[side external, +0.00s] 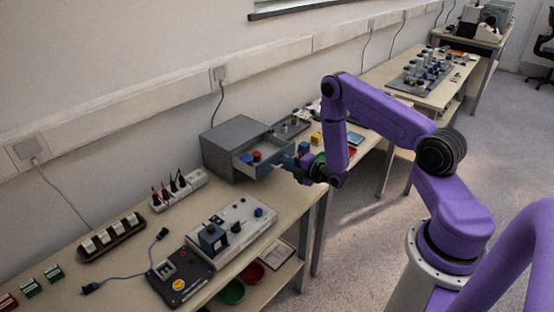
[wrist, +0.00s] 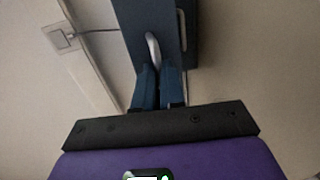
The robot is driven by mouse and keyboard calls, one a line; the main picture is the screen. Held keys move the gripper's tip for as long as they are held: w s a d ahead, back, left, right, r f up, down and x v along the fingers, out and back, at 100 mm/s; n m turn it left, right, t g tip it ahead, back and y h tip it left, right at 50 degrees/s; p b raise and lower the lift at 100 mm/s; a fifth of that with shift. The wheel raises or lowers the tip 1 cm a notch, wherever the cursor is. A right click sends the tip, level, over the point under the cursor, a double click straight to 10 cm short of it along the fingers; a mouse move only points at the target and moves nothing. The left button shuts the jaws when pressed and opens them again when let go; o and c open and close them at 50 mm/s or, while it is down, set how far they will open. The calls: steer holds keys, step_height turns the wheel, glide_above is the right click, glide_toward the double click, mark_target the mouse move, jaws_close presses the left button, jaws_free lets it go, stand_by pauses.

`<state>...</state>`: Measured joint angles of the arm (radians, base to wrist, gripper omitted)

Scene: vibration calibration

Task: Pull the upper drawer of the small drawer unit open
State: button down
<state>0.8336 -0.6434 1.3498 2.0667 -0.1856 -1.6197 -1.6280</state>
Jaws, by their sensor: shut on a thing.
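The small grey drawer unit (side external: 222,140) stands on the bench near the wall. Its upper drawer (side external: 268,168) is pulled out towards my arm, and a red and a blue thing show inside it. In the wrist view the dark blue drawer front (wrist: 138,22) carries a pale curved handle (wrist: 152,48). My gripper (wrist: 158,72) is shut on this handle, with its two blue fingers on either side. In the side view my gripper (side external: 291,163) is at the drawer's front. It hides the handle there.
A grey control box (side external: 232,228) and a black device (side external: 181,277) stand on the bench in front of the unit. A white socket strip (side external: 180,190) lies to its left. A yellow block (side external: 316,138) and a grey tray (side external: 290,126) are behind the drawer, to the right.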

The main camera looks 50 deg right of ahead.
steer(key=shift+s, duration=0.25)
steer(key=c, duration=1.2)
jaws_free()
steer(key=v, duration=1.2)
